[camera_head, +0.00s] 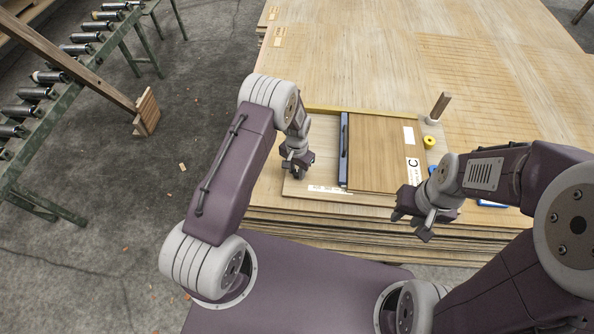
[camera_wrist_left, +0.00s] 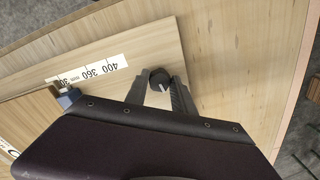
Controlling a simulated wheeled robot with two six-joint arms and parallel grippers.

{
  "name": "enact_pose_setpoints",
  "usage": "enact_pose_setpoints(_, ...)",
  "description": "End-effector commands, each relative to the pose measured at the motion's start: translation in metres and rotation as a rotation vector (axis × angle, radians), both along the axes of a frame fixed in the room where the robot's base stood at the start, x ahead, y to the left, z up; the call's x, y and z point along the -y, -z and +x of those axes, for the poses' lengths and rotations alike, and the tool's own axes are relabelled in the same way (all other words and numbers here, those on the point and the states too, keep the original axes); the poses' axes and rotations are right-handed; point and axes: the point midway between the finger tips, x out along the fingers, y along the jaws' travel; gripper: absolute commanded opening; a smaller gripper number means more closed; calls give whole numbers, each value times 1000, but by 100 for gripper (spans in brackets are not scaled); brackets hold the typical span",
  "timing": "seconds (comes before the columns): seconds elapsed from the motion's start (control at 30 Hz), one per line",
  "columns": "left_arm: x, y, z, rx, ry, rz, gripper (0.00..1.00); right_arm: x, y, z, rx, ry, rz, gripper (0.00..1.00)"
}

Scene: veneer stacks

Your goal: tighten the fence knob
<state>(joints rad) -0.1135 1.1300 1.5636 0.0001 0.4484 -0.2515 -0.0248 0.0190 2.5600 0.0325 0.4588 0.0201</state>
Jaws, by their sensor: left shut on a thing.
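The black fence knob (camera_wrist_left: 159,79) with a white line on it sits between the fingertips of my left gripper (camera_wrist_left: 162,92) in the left wrist view. The gripper is shut on it. In the head view my left gripper (camera_head: 297,166) is low over the left part of the board, and it hides the knob there. The dark blue fence bar (camera_head: 344,150) stands along the left edge of a brown veneer stack (camera_head: 378,155). A blue end piece (camera_wrist_left: 68,97) shows beside the printed scale (camera_wrist_left: 95,72). My right gripper (camera_head: 428,213) is over the front right; its jaw opening is unclear.
Large veneer sheets (camera_head: 480,90) fill the table behind. A roller conveyor (camera_head: 60,110) stands at the left, with open floor (camera_head: 160,200) between.

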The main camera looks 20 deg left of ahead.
Motion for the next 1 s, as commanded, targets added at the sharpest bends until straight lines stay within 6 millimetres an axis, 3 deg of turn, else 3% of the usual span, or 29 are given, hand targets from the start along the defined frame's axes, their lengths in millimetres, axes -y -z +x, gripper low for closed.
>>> enact_pose_setpoints(1.0,-1,-1,3,3,962,0,0,0,5,0,0,0,0,35)
